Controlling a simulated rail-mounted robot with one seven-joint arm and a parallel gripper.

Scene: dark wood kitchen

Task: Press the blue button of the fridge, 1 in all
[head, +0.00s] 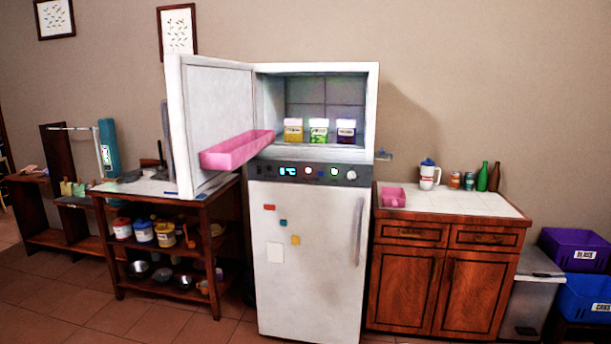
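The white fridge (305,260) stands in the middle of the head view. Its upper door (205,125) is swung open to the left, and its lower door is shut. A dark control panel (262,170) runs between the two compartments, with a lit display (288,171) that seems to read 0°C. Right of the display is a row of small buttons. The blue button (321,172) appears to sit between a pale reddish one (308,171) and a green one (334,172), but they are tiny. A pale round knob (351,175) is at the right end. My gripper is not in view.
A pink bin (237,150) on the open door juts out left of the panel. A shelf unit (160,205) is at left, a cabinet (440,262) at right.

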